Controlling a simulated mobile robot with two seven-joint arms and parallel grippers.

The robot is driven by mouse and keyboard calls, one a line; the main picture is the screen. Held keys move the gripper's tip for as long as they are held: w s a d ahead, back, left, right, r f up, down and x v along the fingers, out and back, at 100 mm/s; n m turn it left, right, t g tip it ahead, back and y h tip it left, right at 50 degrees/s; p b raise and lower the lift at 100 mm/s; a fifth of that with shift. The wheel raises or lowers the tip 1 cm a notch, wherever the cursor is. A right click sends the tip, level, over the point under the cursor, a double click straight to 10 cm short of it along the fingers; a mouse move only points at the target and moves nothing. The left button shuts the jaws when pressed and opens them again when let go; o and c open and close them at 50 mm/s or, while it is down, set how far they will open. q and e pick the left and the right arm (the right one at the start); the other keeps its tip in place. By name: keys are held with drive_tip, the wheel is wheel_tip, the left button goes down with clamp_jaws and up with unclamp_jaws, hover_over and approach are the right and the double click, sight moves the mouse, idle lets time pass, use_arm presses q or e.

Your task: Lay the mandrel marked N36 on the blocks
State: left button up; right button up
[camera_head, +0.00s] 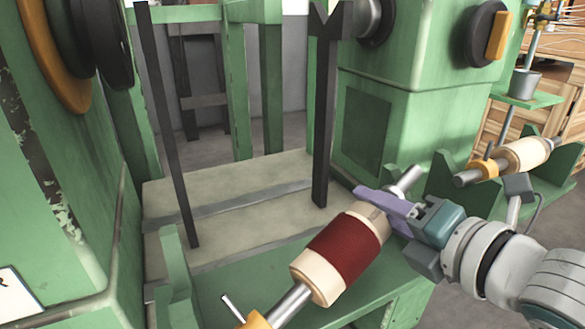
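A mandrel with a dark red winding (345,246) between pale end rings lies slanted in the lower middle. Its steel shaft shows at both ends, with an orange collar at the near end, partly cut off by the frame. No N36 mark is readable on it. My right gripper (383,207) has its purple fingers across the shaft just beyond the far pale ring and appears shut on it. Green blocks stand at the left (175,275) and behind my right gripper (442,178). I cannot tell whether the mandrel touches any block. My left gripper is not in view.
A second, pale mandrel (520,155) with an orange collar lies at the right near green supports. A green machine (400,90) stands behind, with dark upright bars (325,110) rising from its pale bed (240,188). Another green housing (60,190) fills the left.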

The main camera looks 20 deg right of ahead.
drive_tip(key=o, duration=0.4)
drive_tip(key=shift+a+r, duration=0.1)
drive_tip(key=shift+r, duration=0.05)
drive_tip(key=shift+w, duration=0.1)
drive_tip(key=shift+r, duration=0.1)
drive_tip(key=a+p+v, duration=0.1)
drive_tip(key=p+v, duration=0.1)
drive_tip(key=v, duration=0.7)
drive_tip(key=r+p, duration=1.3)
drive_tip(key=s+d+r+p, duration=0.1)
drive_tip(key=r+p, duration=0.5)
drive_tip(key=r, duration=0.1)
drive_tip(key=shift+d+p, duration=0.1)
drive_tip(key=shift+p, duration=0.3)
